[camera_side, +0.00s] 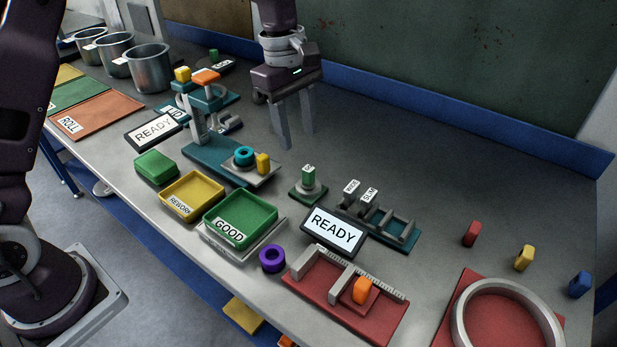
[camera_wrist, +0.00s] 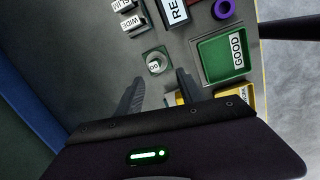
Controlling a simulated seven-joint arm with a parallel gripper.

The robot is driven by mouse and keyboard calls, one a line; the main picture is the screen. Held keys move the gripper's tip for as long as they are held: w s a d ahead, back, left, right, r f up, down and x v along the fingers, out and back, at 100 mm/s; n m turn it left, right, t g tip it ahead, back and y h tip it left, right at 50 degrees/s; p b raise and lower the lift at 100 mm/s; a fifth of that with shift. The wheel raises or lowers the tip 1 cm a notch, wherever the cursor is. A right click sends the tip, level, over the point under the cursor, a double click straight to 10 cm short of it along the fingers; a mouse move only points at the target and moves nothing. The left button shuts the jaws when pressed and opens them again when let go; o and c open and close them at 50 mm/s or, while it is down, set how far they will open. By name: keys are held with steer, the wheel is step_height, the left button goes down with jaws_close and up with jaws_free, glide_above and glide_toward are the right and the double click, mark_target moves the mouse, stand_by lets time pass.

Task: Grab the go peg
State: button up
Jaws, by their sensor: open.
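The go peg (camera_side: 309,176) is a small green upright piece with a white label on top. It stands on a small grey-green base in the middle of the table. In the wrist view the GO peg (camera_wrist: 154,66) shows from above, just beyond the fingertips and roughly between them. My gripper (camera_side: 296,138) is open and empty, pointing down, above and behind the peg in the side view. Its two fingers also show in the wrist view (camera_wrist: 159,82), apart from the peg.
Wide (camera_side: 351,190) and slim (camera_side: 369,195) labelled pieces stand right of the peg. A READY display (camera_side: 334,230) and a green GOOD tray (camera_side: 236,222) lie in front. A teal station (camera_side: 212,160) stands left. The table behind the pegs is clear.

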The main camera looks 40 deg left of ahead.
mark_target(308, 167)
steer(key=shift+n+g, duration=0.3)
steer(key=shift+n, duration=0.6)
steer(key=f, duration=0.1)
steer(key=w+f, duration=0.1)
steer(key=w+d+f, duration=0.1)
steer(key=f, duration=0.1)
steer(key=shift+w, duration=0.15)
step_height(308, 167, down, 7)
steer(key=shift+f, duration=0.1)
jaws_close()
